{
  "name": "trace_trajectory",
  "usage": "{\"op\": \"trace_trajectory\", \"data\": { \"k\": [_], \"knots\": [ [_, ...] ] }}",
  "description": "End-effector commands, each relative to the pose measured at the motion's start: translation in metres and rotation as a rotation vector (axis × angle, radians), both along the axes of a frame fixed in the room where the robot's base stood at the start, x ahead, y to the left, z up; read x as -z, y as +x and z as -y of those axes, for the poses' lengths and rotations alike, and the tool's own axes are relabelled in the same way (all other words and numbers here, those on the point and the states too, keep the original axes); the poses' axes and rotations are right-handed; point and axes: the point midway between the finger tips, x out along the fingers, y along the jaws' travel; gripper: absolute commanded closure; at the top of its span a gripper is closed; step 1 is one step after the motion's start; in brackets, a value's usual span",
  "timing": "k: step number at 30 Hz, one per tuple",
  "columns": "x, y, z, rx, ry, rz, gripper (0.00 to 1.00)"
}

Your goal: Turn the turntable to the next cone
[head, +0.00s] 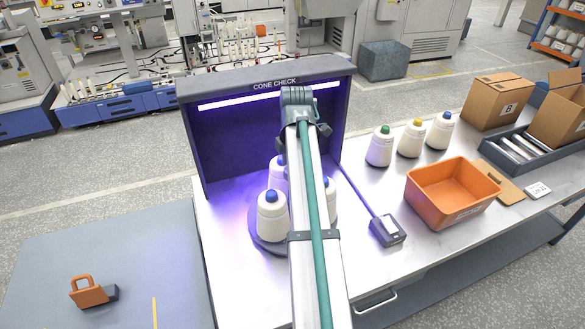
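The turntable (263,243) is a dark disc at the front of the cone check booth (268,85), lit violet from above. Three white cones with blue tops show on it: one at the front left (271,218), one behind it (277,178), and one at the right (331,203), partly hidden by my arm. My arm reaches across the middle of the turntable and covers part of it. My gripper (303,115) is at the arm's far end, in front of the booth's back wall. Its fingers cannot be made out clearly, and I cannot tell whether it touches anything.
A small grey box (387,230) on a cable lies right of the turntable. Cones with green (380,148), yellow (411,140) and blue (439,134) tops stand further right. An orange bin (450,192) and cardboard boxes (497,101) fill the bench's right side.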

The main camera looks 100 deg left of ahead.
Motion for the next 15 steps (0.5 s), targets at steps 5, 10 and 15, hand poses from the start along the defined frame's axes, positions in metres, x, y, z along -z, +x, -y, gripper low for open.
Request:
{"op": "trace_trajectory", "data": {
  "k": [5, 10, 15],
  "knots": [
    [-0.010, 0.000, 0.000, 0.000, 0.001, 0.000, 0.23],
    [-0.036, 0.002, 0.001, 0.000, 0.002, 0.000, 0.23],
    [-0.069, 0.003, 0.003, 0.000, 0.003, -0.001, 0.23]
  ]
}}
